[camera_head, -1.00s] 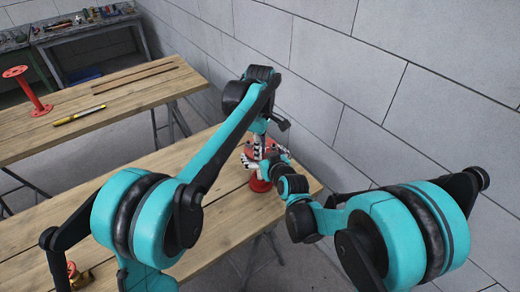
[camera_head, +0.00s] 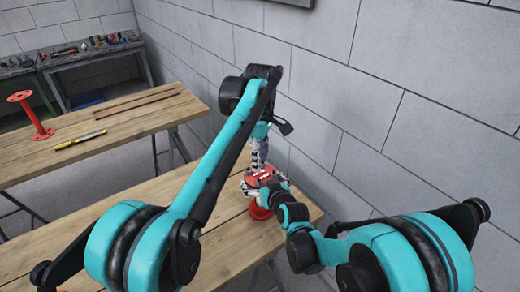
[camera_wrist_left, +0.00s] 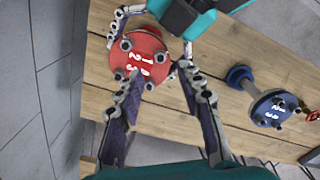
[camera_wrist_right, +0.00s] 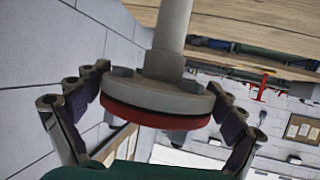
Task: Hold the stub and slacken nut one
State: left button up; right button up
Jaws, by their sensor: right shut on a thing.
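The red stub (camera_head: 259,211) stands near the right corner of the near wooden table. In the left wrist view its round red flange (camera_wrist_left: 137,55) carries white numbers and several grey nuts. My right gripper (camera_head: 272,184) is shut on the flange from the side; in the right wrist view its fingers flank the grey and red flange disc (camera_wrist_right: 158,110). My left gripper (camera_head: 260,157) points down above the flange. In the left wrist view its fingertips (camera_wrist_left: 160,71) are apart, over the flange's numbered face. Whether they touch a nut is unclear.
A blue-flanged stub (camera_wrist_left: 272,107) is on the near table. A grey block wall (camera_head: 400,110) rises close behind. The near table's left part is clear.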

pick_arm(q)
notch_tip(320, 180, up, 4)
jog(key=shift+r, duration=0.15)
pick_arm(e)
jog(key=o, duration=1.5)
